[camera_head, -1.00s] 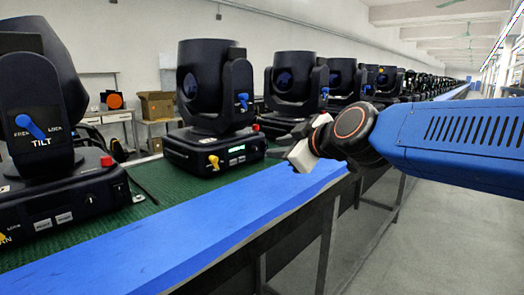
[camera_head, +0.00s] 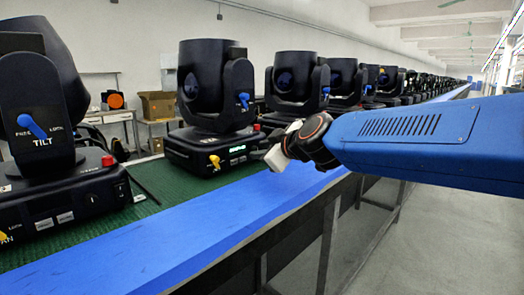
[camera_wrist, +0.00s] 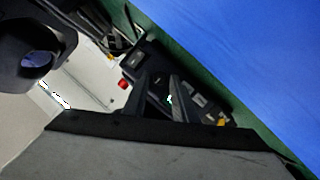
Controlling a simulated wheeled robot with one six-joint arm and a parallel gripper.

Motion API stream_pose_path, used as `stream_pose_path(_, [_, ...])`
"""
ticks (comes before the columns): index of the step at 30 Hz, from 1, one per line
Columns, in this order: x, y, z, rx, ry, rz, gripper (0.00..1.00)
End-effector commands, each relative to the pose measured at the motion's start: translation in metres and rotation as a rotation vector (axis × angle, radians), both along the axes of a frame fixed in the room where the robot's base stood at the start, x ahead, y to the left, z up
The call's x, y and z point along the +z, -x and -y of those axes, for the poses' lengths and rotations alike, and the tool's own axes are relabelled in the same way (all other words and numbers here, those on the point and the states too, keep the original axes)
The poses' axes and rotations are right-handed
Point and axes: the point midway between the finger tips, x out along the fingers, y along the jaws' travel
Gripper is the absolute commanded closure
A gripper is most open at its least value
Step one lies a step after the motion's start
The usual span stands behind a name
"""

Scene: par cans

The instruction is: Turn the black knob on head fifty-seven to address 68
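The middle moving head (camera_head: 207,146) stands upright on the bench with a lit green display, a yellow lever (camera_head: 214,161) and a red button (camera_head: 256,127) on its base. I cannot read a head number or the address, and I cannot make out its black knob. My gripper (camera_head: 264,154) is just right of that base, apart from the panel as far as I can tell. In the wrist view two dark fingers (camera_wrist: 160,80) stand with a gap between them, nothing held. Behind them are a base panel with the red button (camera_wrist: 124,84) and yellow lever (camera_wrist: 220,121).
A nearer head (camera_head: 45,150) with a blue tilt lever stands at the left. More heads (camera_head: 297,85) line the bench to the right and back. The blue bench edge (camera_head: 170,230) runs along the front and is clear. Open floor (camera_head: 440,240) lies to the right.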

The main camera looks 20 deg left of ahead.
Motion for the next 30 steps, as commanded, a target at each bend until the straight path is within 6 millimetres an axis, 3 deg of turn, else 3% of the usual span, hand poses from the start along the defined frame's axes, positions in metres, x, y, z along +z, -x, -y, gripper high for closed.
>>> stream_pose_path(2, [0.0, 0.0, 0.0001, 0.0, 0.0, 0.0, 0.75])
stream_pose_path(5, [0.0, 0.0001, 0.0002, 0.0, 0.0, 0.0, 0.99])
stream_pose_path(6, [0.0, 0.0001, 0.0002, 0.0, 0.0, 0.0, 1.0])
stream_pose_path(19, [0.0006, -0.0014, 0.0013, -0.001, -0.028, -0.067, 1.0])
stream_pose_path(30, [0.0023, -0.0053, 0.0026, -0.001, -0.139, -0.337, 1.0])
